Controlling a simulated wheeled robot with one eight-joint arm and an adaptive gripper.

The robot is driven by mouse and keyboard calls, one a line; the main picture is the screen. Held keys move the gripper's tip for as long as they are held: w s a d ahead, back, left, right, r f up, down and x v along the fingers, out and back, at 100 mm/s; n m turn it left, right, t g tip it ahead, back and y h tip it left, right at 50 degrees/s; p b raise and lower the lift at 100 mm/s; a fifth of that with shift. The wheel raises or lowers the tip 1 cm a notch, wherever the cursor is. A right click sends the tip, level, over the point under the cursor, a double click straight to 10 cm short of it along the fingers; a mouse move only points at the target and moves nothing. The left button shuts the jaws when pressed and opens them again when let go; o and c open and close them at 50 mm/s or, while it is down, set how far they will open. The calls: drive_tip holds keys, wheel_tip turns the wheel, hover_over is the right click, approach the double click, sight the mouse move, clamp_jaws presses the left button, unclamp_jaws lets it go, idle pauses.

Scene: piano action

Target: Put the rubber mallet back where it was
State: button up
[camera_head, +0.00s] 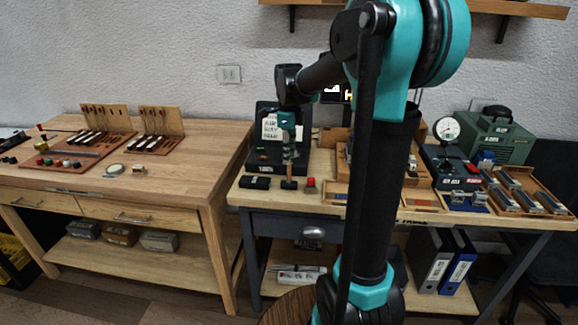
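My gripper (289,156) points down over the left part of the right-hand bench, in front of a black stand with a white printed card (270,127). Below its fingertips is a small upright thing with a brown shaft and a dark block at the bottom, which looks like the rubber mallet (289,184). Its dark head is at or just above the bench top near the front edge. The gripper is small here, and I cannot tell whether the fingers are closed on the shaft.
A black block (255,182) lies left of the mallet and a small red-topped block (311,185) right of it. Wooden trays (345,195), a dial gauge (446,130) and a green machine (495,138) fill the right side. The left bench (185,185) holds tool racks and has bare areas.

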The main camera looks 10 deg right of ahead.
drive_tip(key=shift+r, duration=2.7)
